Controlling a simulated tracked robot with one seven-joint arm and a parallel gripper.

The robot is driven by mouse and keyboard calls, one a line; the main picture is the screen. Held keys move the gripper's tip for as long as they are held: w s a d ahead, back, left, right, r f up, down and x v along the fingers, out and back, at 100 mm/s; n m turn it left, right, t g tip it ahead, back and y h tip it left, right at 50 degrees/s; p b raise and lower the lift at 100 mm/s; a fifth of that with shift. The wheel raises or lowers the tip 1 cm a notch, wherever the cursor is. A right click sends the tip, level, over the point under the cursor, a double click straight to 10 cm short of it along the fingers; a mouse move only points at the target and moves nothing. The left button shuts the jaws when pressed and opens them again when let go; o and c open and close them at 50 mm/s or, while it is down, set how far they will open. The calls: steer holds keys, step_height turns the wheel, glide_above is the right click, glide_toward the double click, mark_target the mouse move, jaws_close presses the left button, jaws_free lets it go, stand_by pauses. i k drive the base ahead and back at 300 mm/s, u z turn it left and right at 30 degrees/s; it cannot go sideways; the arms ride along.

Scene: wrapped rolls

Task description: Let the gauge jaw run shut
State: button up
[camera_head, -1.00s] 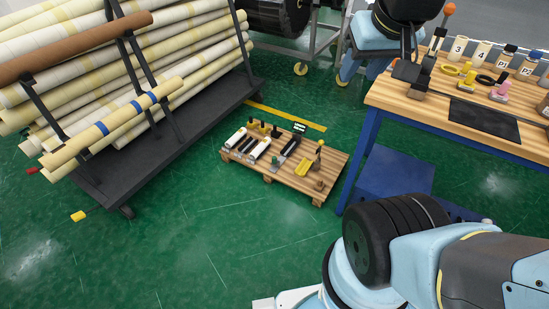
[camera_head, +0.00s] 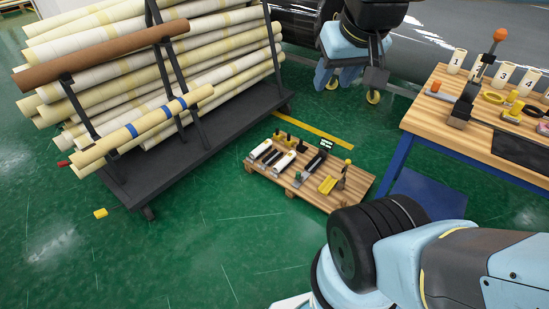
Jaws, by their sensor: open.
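I cannot tell for sure which item is the gauge. A small device with a dark lit display (camera_head: 326,145) stands on the wooden pallet (camera_head: 318,197) on the floor; its jaw is too small to make out. A black lever tool (camera_head: 460,113) with an orange knob (camera_head: 500,35) stands at the left side of the workbench. My gripper (camera_head: 350,82) is at the top, left of the workbench, with its light blue and dark fingers apart. It appears empty and touches neither the pallet nor the bench.
The pallet also holds white and dark rollers (camera_head: 284,160) and a yellow piece (camera_head: 327,185). The workbench (camera_head: 435,127) carries numbered cylinders (camera_head: 504,73) and a dark mat (camera_head: 522,148). A rack (camera_head: 205,143) of wrapped rolls stands left. Green floor (camera_head: 220,235) is open in front.

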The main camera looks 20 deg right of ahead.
mark_target(297, 177)
steer(key=i, duration=1.25)
steer(key=z, duration=0.6)
